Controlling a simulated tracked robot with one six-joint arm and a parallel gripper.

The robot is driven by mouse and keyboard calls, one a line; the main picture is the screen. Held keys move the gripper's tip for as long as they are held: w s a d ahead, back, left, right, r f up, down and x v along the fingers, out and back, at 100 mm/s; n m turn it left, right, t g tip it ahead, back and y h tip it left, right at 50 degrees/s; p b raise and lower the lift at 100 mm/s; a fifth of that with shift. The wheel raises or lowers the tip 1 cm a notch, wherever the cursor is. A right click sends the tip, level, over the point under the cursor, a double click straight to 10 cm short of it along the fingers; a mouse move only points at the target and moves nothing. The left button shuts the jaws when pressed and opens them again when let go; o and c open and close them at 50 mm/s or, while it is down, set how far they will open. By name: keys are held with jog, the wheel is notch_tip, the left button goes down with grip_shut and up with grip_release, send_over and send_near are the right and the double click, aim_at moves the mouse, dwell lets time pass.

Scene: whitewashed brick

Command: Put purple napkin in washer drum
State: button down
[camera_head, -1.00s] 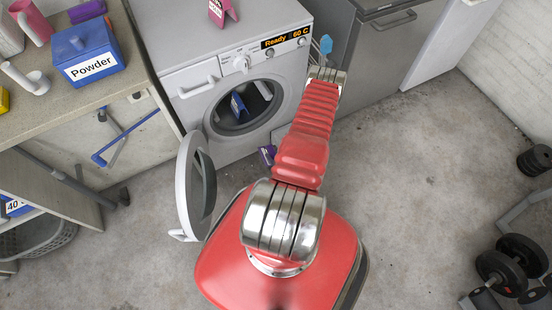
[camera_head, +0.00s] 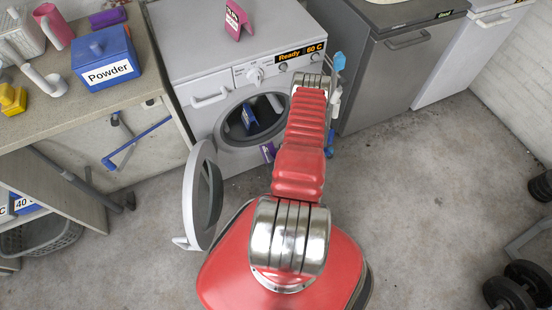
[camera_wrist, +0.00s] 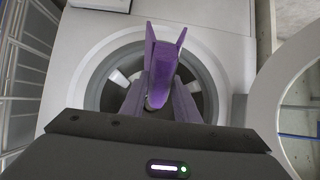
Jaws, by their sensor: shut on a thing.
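My gripper (camera_wrist: 160,103) is shut on the purple napkin (camera_wrist: 164,62). The napkin stands up folded between the fingers, in front of the drum opening in the wrist view. It also shows as a small purple patch (camera_head: 268,152) beside my arm, at the lower right of the opening in the head view. My arm hides most of the gripper there. The washer (camera_head: 185,58) stands with its round door (camera_head: 204,196) swung open to the left in the head view. The washer drum (camera_wrist: 117,86) is open behind the napkin. A blue item (camera_head: 248,116) shows inside the opening.
The open door rim (camera_wrist: 268,100) is close on the right in the wrist view. A grey appliance (camera_head: 390,85) stands right of the washer. A blue Powder box (camera_head: 105,66) sits on the left counter. Dumbbells (camera_head: 510,292) lie at the lower right.

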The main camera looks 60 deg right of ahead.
jog(key=w+d, duration=0.5)
jog(key=w, duration=0.3)
jog(key=w+d, duration=0.5)
jog(key=w, duration=0.4)
jog(key=shift+w+d, duration=0.15)
dwell(0.7)
jog(key=c, duration=1.3)
grip_release()
jog(key=shift+v, duration=6.9)
jog(key=shift+f, duration=0.1)
